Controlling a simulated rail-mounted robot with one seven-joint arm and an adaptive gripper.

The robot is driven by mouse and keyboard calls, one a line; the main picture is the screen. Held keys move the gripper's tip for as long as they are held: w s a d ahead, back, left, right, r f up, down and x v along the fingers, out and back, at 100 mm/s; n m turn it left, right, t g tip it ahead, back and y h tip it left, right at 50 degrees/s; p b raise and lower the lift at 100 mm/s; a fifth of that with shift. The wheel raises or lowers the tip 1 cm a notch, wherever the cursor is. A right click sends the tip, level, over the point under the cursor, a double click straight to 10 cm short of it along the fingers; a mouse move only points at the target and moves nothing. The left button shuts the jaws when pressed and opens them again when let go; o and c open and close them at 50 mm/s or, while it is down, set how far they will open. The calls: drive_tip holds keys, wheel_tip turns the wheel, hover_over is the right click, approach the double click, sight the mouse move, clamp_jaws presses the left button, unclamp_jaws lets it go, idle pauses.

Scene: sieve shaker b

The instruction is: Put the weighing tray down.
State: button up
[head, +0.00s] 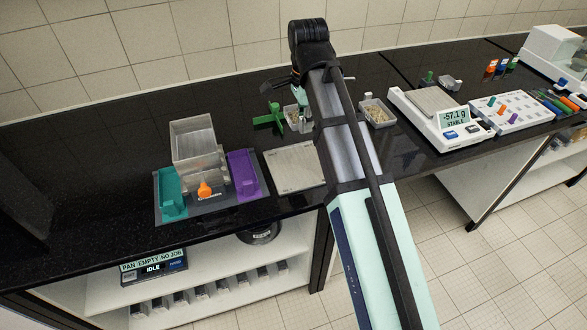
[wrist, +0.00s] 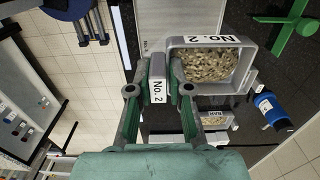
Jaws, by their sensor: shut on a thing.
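A grey tray (wrist: 228,88) labelled No. 2 holds beige pellets and looks level in the wrist view. My gripper (wrist: 157,88) is shut on its labelled handle tab, with one finger on each side. In the head view the tray (head: 291,112) is partly hidden by my arm, close to a green stand (head: 270,118). My gripper is mostly hidden there. I cannot tell whether the tray touches the bench. The balance (head: 432,103) at the right has a bare pan and reads -57.1 g, STABLE.
A flat light plate (head: 295,168) lies on the black bench in front of the held tray. A second pellet tray (head: 376,113) stands right of my arm. A shaker with a clear box (head: 198,141) and teal and purple pieces stands left. A rack (head: 504,113) is right.

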sight(303, 176)
wheel_tip(303, 176, down, 18)
drive_tip(key=p, duration=0.3)
drive_tip(key=shift+r+p, duration=0.2)
drive_tip(key=shift+p, duration=0.15)
drive_tip(key=shift+f, duration=0.2)
drive_tip(key=o, duration=0.8)
drive_tip(key=shift+r, duration=0.1)
wheel_tip(303, 176, up, 12)
drive_tip(key=shift+r+b, duration=0.1)
drive_tip(key=shift+b, duration=1.1)
